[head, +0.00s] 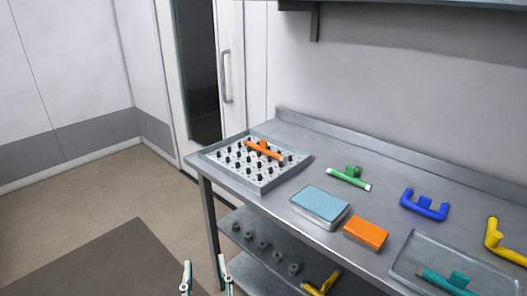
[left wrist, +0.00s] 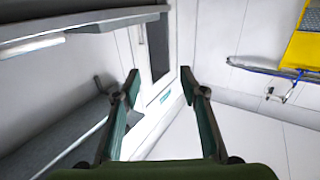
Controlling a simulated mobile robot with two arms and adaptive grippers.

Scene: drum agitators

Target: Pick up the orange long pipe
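The orange long pipe (head: 262,151) lies across the pegged tray (head: 231,174) at the far left end of the steel table. It has a short stub near its middle and a dark right end. My left gripper (head: 204,261) is at the bottom of the head view, in front of the table and well apart from the pipe. Its two fingers are spread and empty, as the left wrist view (left wrist: 159,74) also shows. The pipe cannot be made out in the left wrist view. My right gripper is not in view.
On the table (head: 289,133) are a green pipe (head: 349,178), blue box (head: 320,204), orange box (head: 366,233), blue pipe (head: 424,207), yellow pipe (head: 496,240) and grey tray (head: 410,255) with a teal pipe (head: 446,281). A lower shelf (head: 268,258) holds grey parts. Floor at left is clear.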

